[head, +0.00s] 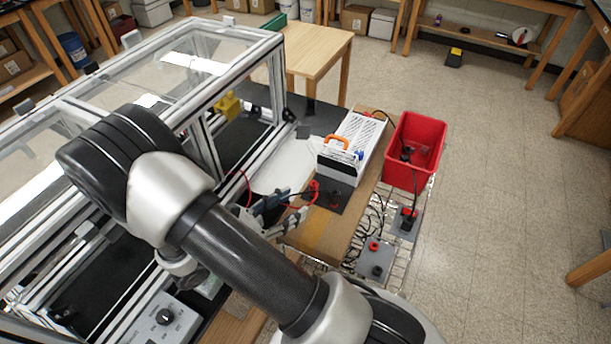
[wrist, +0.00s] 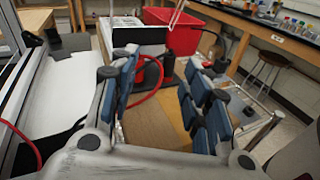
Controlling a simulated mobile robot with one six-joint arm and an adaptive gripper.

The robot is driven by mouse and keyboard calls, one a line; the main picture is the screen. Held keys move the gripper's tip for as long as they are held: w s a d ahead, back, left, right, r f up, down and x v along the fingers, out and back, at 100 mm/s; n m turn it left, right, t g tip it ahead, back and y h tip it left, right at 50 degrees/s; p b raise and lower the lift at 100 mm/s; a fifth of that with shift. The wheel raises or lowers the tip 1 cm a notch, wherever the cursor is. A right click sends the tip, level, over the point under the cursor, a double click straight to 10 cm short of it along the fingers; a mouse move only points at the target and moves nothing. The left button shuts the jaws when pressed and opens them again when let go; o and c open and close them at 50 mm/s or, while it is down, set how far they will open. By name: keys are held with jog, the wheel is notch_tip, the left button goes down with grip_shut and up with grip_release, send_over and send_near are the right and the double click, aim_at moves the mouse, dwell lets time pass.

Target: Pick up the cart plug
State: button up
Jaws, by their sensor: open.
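My gripper (head: 278,208) reaches over the wooden board beside the frame. In the wrist view its blue-padded fingers (wrist: 165,82) stand wide apart with nothing between the pads. Beyond the fingertips, a black plug-like piece (wrist: 150,72) stands near a dark plate, with a red cable looping by it. In the head view a red-and-black connector (head: 313,190) sits by that plate. Another black plug with red (head: 408,215) stands on a grey plate on the wire cart (head: 400,262), apart from my gripper. I cannot tell for sure which is the cart plug.
Black cables (head: 375,215) hang along the cart's near side. The clear-panelled extrusion frame (head: 225,60) rises left of my gripper. Open floor lies right.

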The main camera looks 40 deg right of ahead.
aim_at(311, 187)
jog(key=f+n+t, duration=0.1)
jog(key=w+f+n+t, duration=0.1)
jog(key=f+n, duration=0.1)
jog(key=shift+w+a+t+h, duration=0.25)
jog(key=shift+w+t+h, duration=0.1)
jog(key=shift+t+h, duration=0.05)
jog(key=shift+w+d+f, duration=0.1)
jog(key=shift+d, duration=0.15)
jog(key=d, duration=0.6)
jog(key=shift+w+b, duration=0.3)
jog(key=shift+w, duration=0.1)
jog(key=shift+w+d+f+b, duration=0.1)
jog(key=shift+d+b, duration=0.1)
jog(key=shift+d, duration=0.7)
jog(key=shift+w+d+f+b, duration=0.1)
jog(key=shift+d+f+b, duration=0.05)
jog(key=shift+d, duration=0.7)
jog(key=shift+w+d+f+b, duration=0.1)
jog(key=shift+d+b, duration=0.1)
jog(key=shift+d, duration=0.7)
jog(key=shift+c, duration=0.3)
grip_shut()
